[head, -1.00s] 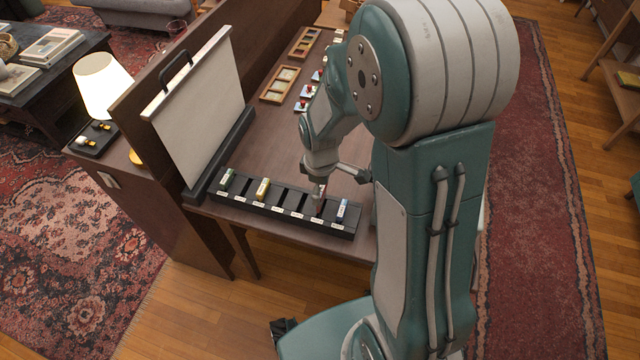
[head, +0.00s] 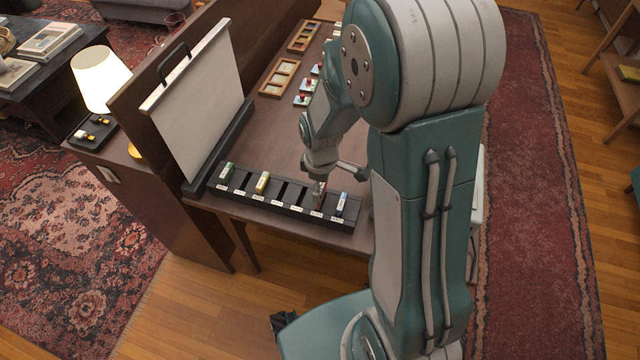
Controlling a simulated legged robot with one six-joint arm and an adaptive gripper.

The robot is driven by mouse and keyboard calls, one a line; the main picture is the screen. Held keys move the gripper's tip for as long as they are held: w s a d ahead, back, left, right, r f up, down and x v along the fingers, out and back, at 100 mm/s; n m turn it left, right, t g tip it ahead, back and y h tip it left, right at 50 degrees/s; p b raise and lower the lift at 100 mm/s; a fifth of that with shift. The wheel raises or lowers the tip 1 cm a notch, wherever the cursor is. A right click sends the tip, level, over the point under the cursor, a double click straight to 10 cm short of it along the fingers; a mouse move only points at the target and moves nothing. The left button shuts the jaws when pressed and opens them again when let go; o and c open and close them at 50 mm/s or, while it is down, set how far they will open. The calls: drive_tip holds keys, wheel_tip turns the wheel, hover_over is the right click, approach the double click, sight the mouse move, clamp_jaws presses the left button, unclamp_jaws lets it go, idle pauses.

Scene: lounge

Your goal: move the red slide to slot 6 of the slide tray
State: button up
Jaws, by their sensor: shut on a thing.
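The black slide tray (head: 283,207) lies along the near edge of the wooden desk, with a row of slots and white labels too small to read. A green slide (head: 227,171) stands in its leftmost slot, a yellow slide (head: 263,182) in the third from left, and a blue slide (head: 341,203) in the rightmost. My gripper (head: 317,188) is over the second slot from the right, shut on the red slide (head: 321,196). The red slide is upright at that slot, just left of the blue slide. The fingers partly hide it, so I cannot tell whether it is fully seated.
A white screen (head: 197,105) on a dark base stands left of the tray. Wooden frames (head: 280,77) and small items with red tops (head: 303,99) lie farther back on the desk. A lit lamp (head: 100,78) stands beyond the wooden panel. The desk middle is clear.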

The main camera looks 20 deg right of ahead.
drive_tip(key=shift+f, duration=2.25)
idle(0.7)
drive_tip(key=o, duration=1)
drive_tip(key=shift+r, duration=0.1)
drive_tip(key=shift+r, duration=2.95)
drive_tip(key=shift+r, duration=0.25)
drive_tip(key=s+r+m+t, duration=0.2)
drive_tip(key=s+r+m, duration=0.3)
drive_tip(key=r, duration=0.6)
drive_tip(key=s+r+m+t, duration=0.3)
drive_tip(key=s+r+m, duration=0.2)
drive_tip(key=s+r, duration=0.4)
wheel_tip(320, 180, up, 3)
drive_tip(key=shift+f+m+t, duration=0.1)
drive_tip(key=shift+m+t, duration=0.2)
drive_tip(key=shift+m, duration=0.1)
